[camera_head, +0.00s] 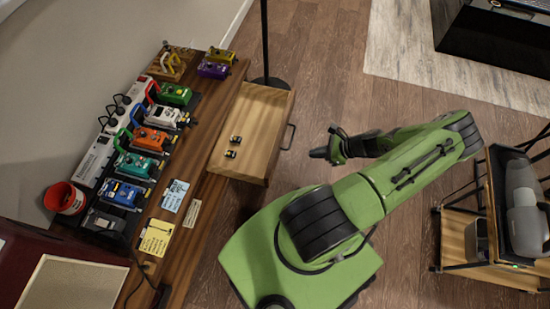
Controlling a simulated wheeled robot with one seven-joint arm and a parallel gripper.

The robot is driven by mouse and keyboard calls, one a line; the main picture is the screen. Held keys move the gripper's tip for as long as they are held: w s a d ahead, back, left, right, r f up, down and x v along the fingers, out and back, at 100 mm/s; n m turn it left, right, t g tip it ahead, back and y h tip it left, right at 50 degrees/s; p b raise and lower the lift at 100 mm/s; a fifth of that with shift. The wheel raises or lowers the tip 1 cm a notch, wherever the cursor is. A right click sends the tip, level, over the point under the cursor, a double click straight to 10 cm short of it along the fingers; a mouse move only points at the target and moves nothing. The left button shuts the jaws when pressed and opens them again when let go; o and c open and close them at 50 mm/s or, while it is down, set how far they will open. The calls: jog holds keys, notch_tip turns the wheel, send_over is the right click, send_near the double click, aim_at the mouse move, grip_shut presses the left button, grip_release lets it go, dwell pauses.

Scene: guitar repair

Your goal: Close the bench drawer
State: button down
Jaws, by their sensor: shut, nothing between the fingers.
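The bench drawer (257,114) is pulled out from the right side of the wooden bench (208,138). Its light wood inside shows, with two small black-and-yellow items (233,147) lying in it. A dark bar handle (289,137) is on its outer front face. My gripper (318,153) is to the right of the handle, at the end of my green arm, and points left towards the drawer. It is shut and empty. It appears apart from the handle, with a gap of floor showing between them.
Several coloured pedals (148,139), a power strip (98,158) and a red cup (67,198) stand on the bench. A black stand (266,45) rises behind the drawer. A cart (473,238) stands at the right. Wood floor (325,85) is clear behind my gripper.

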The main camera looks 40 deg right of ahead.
jog(key=w+a+r+b+x, duration=0.1)
jog(key=r+b+x, duration=0.1)
jog(key=x, duration=1)
jog(key=shift+w+a+f+b, duration=0.3)
jog(key=shift+w+b, duration=0.1)
jog(key=shift+b, duration=0.45)
jog(key=shift+r, duration=0.1)
